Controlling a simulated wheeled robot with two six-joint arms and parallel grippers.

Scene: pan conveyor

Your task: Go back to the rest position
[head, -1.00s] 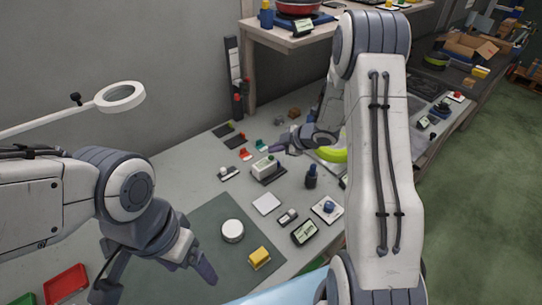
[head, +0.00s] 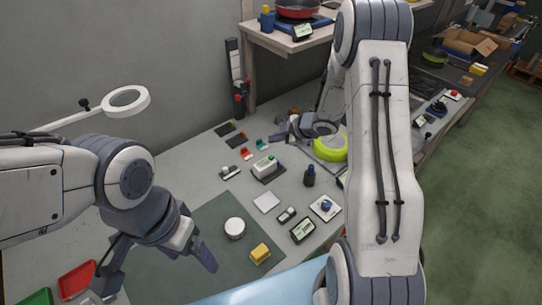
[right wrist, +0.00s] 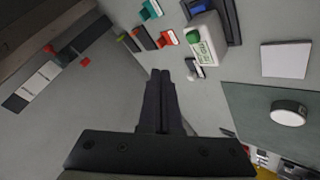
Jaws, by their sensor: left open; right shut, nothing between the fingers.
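My left gripper (head: 158,272) hangs open and empty over the left part of the dark green mat (head: 190,225), its fingers spread apart. My right gripper (head: 276,137) is at the far side of the bench, partly hidden behind my right arm. In the right wrist view, my right gripper (right wrist: 161,78) is shut with nothing between its fingers, above the grey bench top (right wrist: 95,120). A white device with a green knob (right wrist: 205,38) lies to the right of the fingers there.
A white round tin (head: 235,228) and a yellow block (head: 260,253) are on the mat. A ring lamp (head: 126,100) reaches in from the left. A red tray (head: 77,279) is at lower left. A raised shelf (head: 285,42) carries a red pan (head: 298,8).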

